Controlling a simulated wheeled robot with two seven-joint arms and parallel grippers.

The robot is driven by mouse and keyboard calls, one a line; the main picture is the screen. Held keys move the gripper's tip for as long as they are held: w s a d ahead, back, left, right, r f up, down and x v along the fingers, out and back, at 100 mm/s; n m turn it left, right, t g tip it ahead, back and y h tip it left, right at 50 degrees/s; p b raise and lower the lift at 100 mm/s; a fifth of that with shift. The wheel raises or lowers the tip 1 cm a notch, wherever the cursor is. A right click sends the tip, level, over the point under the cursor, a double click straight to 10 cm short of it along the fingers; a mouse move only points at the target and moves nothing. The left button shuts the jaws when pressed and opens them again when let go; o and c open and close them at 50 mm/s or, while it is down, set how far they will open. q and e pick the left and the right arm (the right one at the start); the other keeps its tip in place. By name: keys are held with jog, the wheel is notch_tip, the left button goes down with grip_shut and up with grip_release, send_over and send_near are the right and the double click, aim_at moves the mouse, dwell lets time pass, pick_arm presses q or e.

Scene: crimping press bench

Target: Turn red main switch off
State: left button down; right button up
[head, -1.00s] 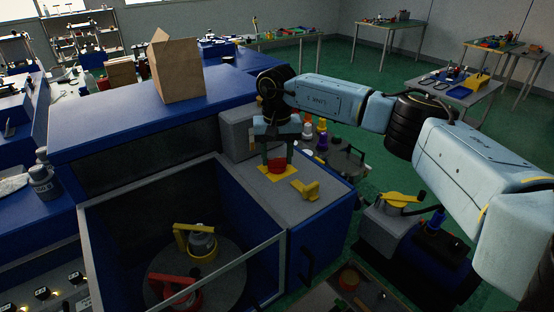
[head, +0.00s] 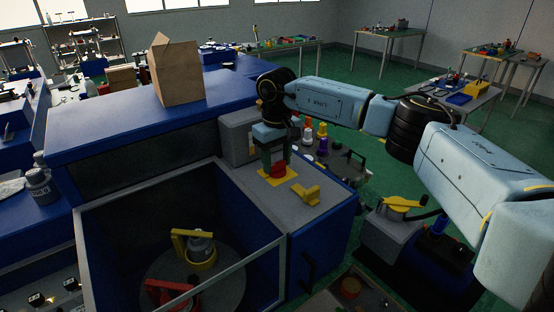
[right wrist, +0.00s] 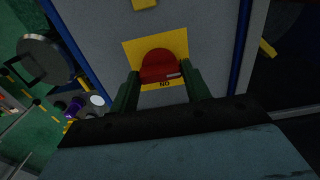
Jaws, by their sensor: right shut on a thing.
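The red main switch (head: 278,170) is a red knob on a yellow plate (head: 263,170), on the grey top of the blue machine. My right gripper (head: 277,163) points down over the knob, with its green fingers on either side, shut on it. In the right wrist view the red knob (right wrist: 160,66) sits between the two finger tips, and black lettering shows on the yellow plate (right wrist: 178,42) below it. The knob's full marking is partly hidden by my gripper. My left gripper is not in view.
A cardboard bag (head: 175,70) stands on the blue cover. The open bay at the front holds yellow and red clamps.

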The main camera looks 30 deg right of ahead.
aim_at(277, 163)
dwell(0.3)
jog(key=o, duration=1)
notch_tip(277, 163, up, 14)
jog(key=shift+f, duration=0.25)
